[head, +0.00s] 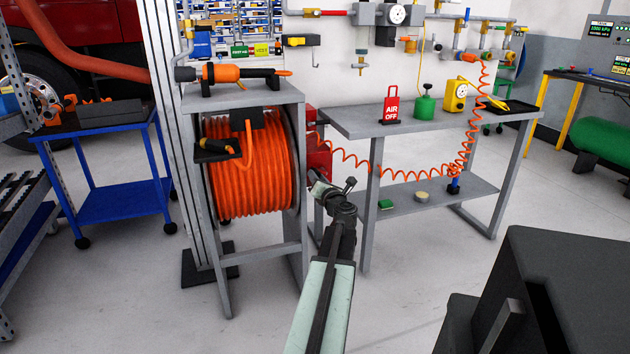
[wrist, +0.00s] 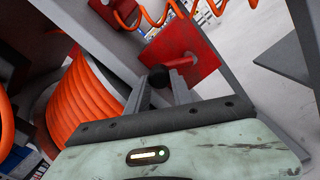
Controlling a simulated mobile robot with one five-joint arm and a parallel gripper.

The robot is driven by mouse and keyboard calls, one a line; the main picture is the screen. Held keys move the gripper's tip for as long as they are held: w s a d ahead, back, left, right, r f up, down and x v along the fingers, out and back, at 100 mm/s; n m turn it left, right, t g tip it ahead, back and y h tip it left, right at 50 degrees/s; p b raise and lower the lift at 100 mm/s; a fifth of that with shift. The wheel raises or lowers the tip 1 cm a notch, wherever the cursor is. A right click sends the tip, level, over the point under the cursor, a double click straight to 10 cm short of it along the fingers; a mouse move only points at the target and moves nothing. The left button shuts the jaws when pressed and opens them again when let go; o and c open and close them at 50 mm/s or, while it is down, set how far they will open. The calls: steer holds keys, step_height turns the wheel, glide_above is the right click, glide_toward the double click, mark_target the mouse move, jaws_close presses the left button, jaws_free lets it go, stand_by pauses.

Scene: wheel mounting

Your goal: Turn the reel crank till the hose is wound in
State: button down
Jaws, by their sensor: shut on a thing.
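The hose reel (head: 250,185) stands in a grey frame (head: 298,240) left of center. Its orange hose lies in many turns on the drum, also seen in the wrist view (wrist: 88,95). A short hose length runs from a black guide (head: 247,118) to a dark nozzle (head: 212,145) at a small black shelf. A red plate (wrist: 185,52) is on the reel's right side, partly hidden in the head view (head: 318,158). My gripper (wrist: 163,82) is shut on the black knob of the crank handle (wrist: 160,75), in front of the plate. The crank's arm is mostly hidden.
A grey workbench (head: 400,125) stands right of the reel, with an AIR OFF sign (head: 391,105), a green canister (head: 425,106) and a yellow device (head: 455,95). A coiled orange air hose (head: 410,199) hangs there. A blue cart (head: 110,205) is left.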

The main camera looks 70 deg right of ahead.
steer(key=shift+w+a, duration=0.1)
steer(key=shift+w, duration=0.1)
steer(key=c, duration=1.2)
jaws_free()
steer(key=shift+o, duration=0.4)
steer(key=shift+s, duration=0.15)
steer(key=v, duration=0.7)
steer(key=shift+s+a, duration=0.25)
